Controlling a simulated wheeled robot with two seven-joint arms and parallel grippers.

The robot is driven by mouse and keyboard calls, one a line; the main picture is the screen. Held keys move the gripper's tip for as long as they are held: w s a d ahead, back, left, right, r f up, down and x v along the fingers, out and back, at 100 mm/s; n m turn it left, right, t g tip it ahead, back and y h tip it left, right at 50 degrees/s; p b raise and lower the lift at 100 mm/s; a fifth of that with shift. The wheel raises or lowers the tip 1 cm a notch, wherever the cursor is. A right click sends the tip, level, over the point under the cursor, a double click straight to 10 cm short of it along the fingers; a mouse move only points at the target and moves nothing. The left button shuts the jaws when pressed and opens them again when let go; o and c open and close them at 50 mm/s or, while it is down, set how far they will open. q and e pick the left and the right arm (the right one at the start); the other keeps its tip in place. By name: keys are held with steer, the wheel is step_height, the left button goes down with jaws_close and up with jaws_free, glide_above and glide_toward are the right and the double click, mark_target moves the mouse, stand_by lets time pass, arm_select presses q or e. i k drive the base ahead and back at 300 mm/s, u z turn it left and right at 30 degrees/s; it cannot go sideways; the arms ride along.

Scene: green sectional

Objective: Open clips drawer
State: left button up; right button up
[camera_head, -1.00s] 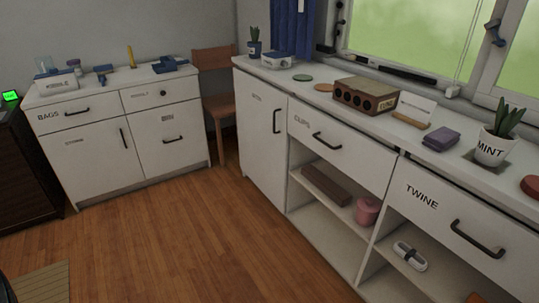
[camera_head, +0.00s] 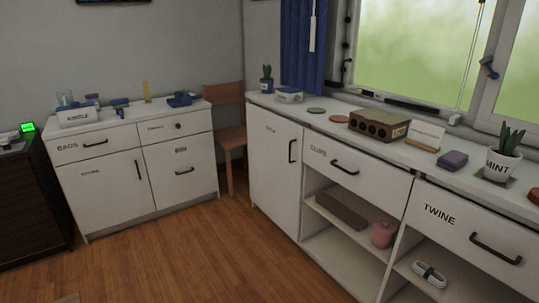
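The clips drawer (camera_head: 376,178) is the white drawer front labelled CLIPS, in the middle of the right-hand cabinet under the window. It looks shut, flush with the cabinet. Its dark bar handle (camera_head: 344,167) sits near the middle of the front. The twine drawer (camera_head: 457,226), with a similar handle (camera_head: 495,249), is to its right and also looks shut. Neither of my grippers shows in the head view.
Below the clips drawer are open shelves with a brown box (camera_head: 341,209) and a pink jar (camera_head: 383,234). A tall door (camera_head: 273,171) is to its left. A bags cabinet (camera_head: 104,184) and wooden chair (camera_head: 230,137) stand at the back. The wooden floor (camera_head: 200,262) in front is clear.

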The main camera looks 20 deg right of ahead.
mark_target(382, 183)
steer(key=u, duration=0.35)
steer(key=i, duration=1.75)
steer(key=z, duration=1.2)
steer(key=i, duration=0.95)
steer(key=z, duration=1.05)
